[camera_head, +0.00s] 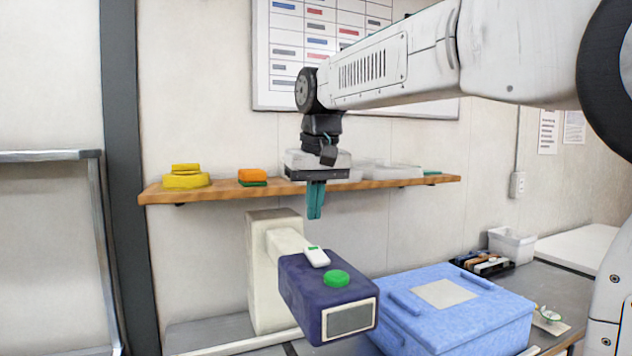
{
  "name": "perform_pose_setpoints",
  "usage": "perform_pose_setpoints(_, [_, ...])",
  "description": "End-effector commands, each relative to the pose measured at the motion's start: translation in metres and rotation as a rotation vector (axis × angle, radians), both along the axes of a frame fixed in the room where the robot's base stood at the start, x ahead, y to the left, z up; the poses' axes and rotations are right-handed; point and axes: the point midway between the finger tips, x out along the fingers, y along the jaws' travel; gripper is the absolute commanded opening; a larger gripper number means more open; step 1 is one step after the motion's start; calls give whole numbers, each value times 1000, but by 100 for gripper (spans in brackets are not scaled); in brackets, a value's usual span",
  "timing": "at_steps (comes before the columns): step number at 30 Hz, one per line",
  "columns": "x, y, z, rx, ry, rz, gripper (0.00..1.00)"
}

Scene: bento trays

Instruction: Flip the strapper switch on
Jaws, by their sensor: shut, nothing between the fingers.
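The strapper is a cream machine (262,290) with a dark blue box-shaped head (298,292) that juts toward me. On top of the head are a small white switch (316,256) with a green mark and a round green button (336,279). Which way the switch is set is too small to tell. My gripper (315,214) points down with its teal fingers shut and empty. In the picture it is above the white switch, with a clear gap between them.
A blue lidded box (450,312) stands right of the strapper head. Behind my gripper a wooden wall shelf (225,190) holds yellow rolls (185,180), an orange-and-green item (252,177) and clear trays (395,171). A white bin (511,244) and dark items (484,263) sit farther right.

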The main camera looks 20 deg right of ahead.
Motion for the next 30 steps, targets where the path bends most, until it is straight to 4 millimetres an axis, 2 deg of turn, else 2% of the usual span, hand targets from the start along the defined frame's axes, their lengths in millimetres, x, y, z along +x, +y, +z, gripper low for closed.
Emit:
perform_pose_setpoints(3, [4,0,-24,0,3,0,0])
perform_pose_setpoints(10, [10,0,-51,0,1,0,0])
perform_pose_setpoints(24, [11,0,-56,0,4,0,0])
perform_pose_setpoints(30, [16,0,-64,0,91,0,0])
